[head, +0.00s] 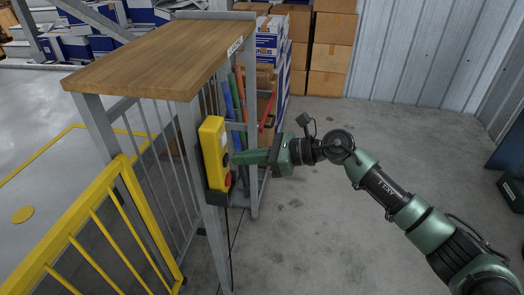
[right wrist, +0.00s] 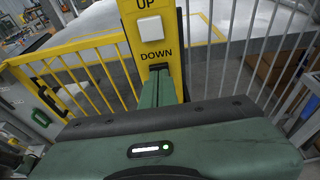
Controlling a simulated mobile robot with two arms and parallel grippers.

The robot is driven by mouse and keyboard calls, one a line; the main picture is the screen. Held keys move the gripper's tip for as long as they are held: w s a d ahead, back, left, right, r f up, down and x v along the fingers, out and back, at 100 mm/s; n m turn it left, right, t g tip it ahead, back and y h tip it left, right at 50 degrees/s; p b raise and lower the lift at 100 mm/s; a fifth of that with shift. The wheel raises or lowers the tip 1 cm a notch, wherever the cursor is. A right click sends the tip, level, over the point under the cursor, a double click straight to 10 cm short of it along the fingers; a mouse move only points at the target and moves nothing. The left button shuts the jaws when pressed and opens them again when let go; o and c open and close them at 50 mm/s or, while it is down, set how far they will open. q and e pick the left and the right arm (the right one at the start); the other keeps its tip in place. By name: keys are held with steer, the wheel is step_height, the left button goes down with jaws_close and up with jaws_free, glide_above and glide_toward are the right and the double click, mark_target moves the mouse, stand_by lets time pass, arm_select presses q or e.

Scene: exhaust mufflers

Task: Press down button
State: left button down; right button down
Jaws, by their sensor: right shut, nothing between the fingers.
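A yellow control box (head: 212,135) hangs on the grey post of the wood-topped stand. In the right wrist view the box (right wrist: 172,13) carries the word UP, a white square button (right wrist: 149,27) below it, then the word DOWN. A red button (head: 228,181) shows low on the box in the head view. My right gripper (head: 234,158) is shut and empty, its tips at or very near the box face. In the wrist view the green fingers (right wrist: 157,78) cover the spot just under DOWN, so that button is mostly hidden; contact cannot be told. My left gripper is not in view.
A yellow railing (head: 90,220) stands left of the box. The wooden top (head: 160,55) is above it. Coloured tubes (head: 232,95) and stacked cardboard boxes (head: 332,45) are behind. The concrete floor (head: 310,230) to the right is clear.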

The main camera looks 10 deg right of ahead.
steer(key=shift+w+a, duration=0.15)
steer(key=shift+a, duration=0.45)
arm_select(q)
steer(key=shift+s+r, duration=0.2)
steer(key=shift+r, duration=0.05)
